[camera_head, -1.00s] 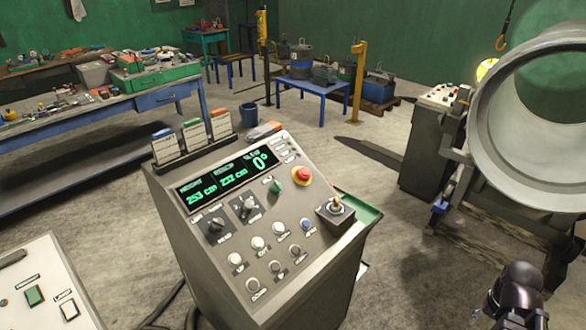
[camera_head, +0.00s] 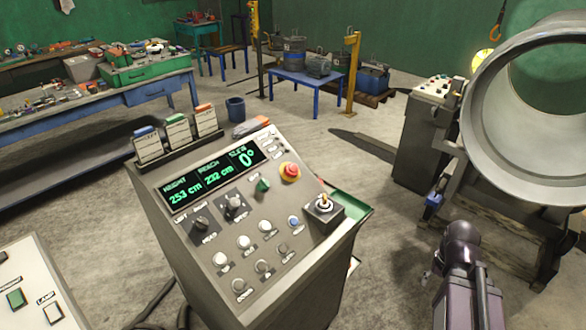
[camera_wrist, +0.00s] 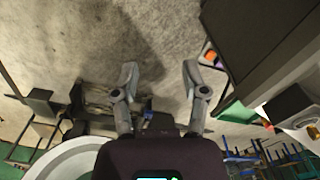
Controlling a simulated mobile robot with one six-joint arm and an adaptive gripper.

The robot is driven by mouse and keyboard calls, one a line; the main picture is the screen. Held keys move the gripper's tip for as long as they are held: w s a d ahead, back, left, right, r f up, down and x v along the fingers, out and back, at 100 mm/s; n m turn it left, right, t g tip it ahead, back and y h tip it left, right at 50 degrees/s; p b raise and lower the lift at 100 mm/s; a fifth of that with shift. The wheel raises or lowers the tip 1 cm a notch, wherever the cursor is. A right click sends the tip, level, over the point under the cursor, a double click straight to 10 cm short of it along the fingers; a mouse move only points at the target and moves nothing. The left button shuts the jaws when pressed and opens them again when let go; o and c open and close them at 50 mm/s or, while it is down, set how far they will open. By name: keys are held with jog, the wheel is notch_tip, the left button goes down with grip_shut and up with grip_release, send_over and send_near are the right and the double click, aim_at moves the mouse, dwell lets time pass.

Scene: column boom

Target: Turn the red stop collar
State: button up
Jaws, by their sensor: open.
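The red stop collar (camera_head: 290,171) is a round red knob with a yellowish base at the upper right of the sloped grey console (camera_head: 330,245) in the head view. A green knob (camera_head: 263,185) is just to its lower left. My gripper (camera_wrist: 159,76) is open and empty in the wrist view, its two fingers apart above bare floor. In the head view my dark arm is at the lower right, clear of the console and well away from the collar. The collar is not recognisable in the wrist view.
Card holders (camera_head: 177,130) rise behind the display. A large pale metal cylinder (camera_head: 478,130) on a stand is at the right. Open floor lies between console and stand.

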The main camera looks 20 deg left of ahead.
jog(key=o, duration=0.4)
jog(key=shift+a, duration=0.15)
jog(key=shift+o, duration=1)
jog(key=shift+w+a+r, duration=0.15)
jog(key=shift+w+a, duration=0.05)
jog(key=shift+w, duration=0.1)
jog(key=n+t+y+p, duration=0.1)
jog(key=n+y+p, duration=0.3)
jog(key=n+p, duration=0.85)
send_near(293, 167)
jog(key=r, duration=0.1)
jog(key=d+r+m, duration=0.1)
jog(key=shift+s+d+r, duration=0.1)
jog(key=shift+s+r, duration=0.15)
jog(key=shift+s, duration=0.05)
jog(key=shift+f, duration=0.1)
jog(key=b+x, duration=1.2)
jog(key=x, duration=0.1)
jog(key=shift+w+a+f+b, duration=0.15)
jog(key=shift+w+a+b, duration=0.05)
jog(key=shift+a+b, duration=0.15)
